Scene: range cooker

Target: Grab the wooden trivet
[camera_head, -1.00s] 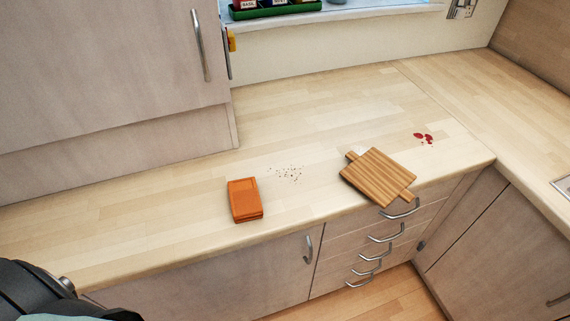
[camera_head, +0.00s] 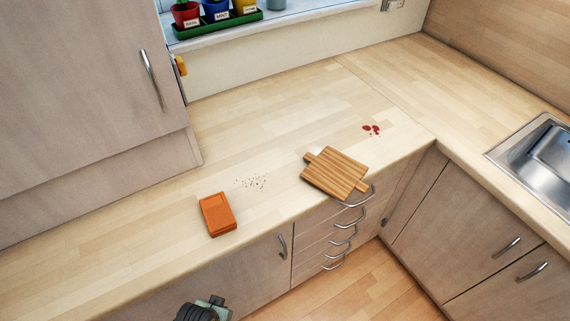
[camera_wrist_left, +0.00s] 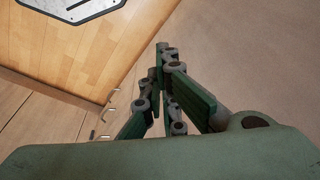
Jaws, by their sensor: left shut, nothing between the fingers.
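The wooden trivet (camera_head: 335,172), a striped square board with a short handle at two opposite ends, lies flat on the worktop near its front edge, above the drawers. One handle points toward the front edge. My left gripper (camera_wrist_left: 163,50) shows in the left wrist view with its green fingers shut and empty, with cabinet fronts and floor beyond it. In the head view only a dark and green part of my left arm shows at the bottom edge, below the worktop and left of the trivet. My right gripper is not in view.
An orange block-like item (camera_head: 217,214) lies left of the trivet. Dark crumbs (camera_head: 252,182) and a red spill (camera_head: 371,130) are on the worktop (camera_head: 270,125). Drawer handles (camera_head: 350,220) stick out below the trivet. A sink (camera_head: 540,160) is at right; potted plants (camera_head: 215,12) stand on the sill.

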